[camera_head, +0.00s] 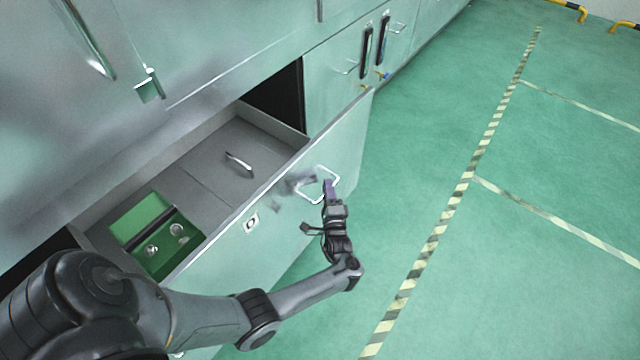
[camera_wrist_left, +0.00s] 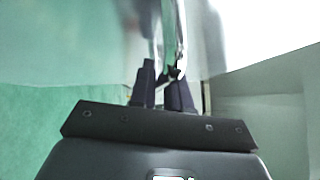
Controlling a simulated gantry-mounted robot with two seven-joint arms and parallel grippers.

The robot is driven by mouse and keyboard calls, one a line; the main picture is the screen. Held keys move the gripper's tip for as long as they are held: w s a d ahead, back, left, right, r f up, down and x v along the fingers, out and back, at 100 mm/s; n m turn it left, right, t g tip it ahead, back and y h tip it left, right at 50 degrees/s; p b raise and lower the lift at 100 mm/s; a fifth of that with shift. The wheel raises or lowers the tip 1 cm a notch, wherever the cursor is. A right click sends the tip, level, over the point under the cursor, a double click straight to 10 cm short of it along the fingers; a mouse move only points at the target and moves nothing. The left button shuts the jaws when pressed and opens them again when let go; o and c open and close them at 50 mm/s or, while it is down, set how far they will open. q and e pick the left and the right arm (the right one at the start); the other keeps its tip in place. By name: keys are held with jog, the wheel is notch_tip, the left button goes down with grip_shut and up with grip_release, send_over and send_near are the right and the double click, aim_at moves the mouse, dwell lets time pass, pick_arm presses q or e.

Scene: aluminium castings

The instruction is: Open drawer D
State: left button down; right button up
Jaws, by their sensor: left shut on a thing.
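A drawer (camera_head: 345,140) with a pale green front stands pulled out from the cabinet, its inside showing. No letter that I can read marks it as D. Its wire handle (camera_head: 312,198) is on the outer front face. My left gripper (camera_head: 329,187) is at the right part of this handle and is shut on it. In the left wrist view the fingers (camera_wrist_left: 163,85) close around the handle bar (camera_wrist_left: 168,45), with the bright drawer front beside them. My right gripper is not in view.
Inside the drawer lie a green tray (camera_head: 160,262) with small round metal parts and a slim metal piece (camera_head: 239,164). Cabinet doors with black handles (camera_head: 366,52) stand behind. The green floor (camera_head: 440,130) on the right is clear, with striped tape (camera_head: 468,175).

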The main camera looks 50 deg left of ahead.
pick_arm(q)
jog(key=shift+w+d+r, duration=0.1)
jog(key=shift+w+d, duration=0.15)
jog(key=shift+d, duration=0.75)
jog(key=c, duration=1.2)
grip_release()
jog(key=shift+a, duration=0.2)
jog(key=shift+d, duration=0.1)
jog(key=shift+s+d, duration=0.1)
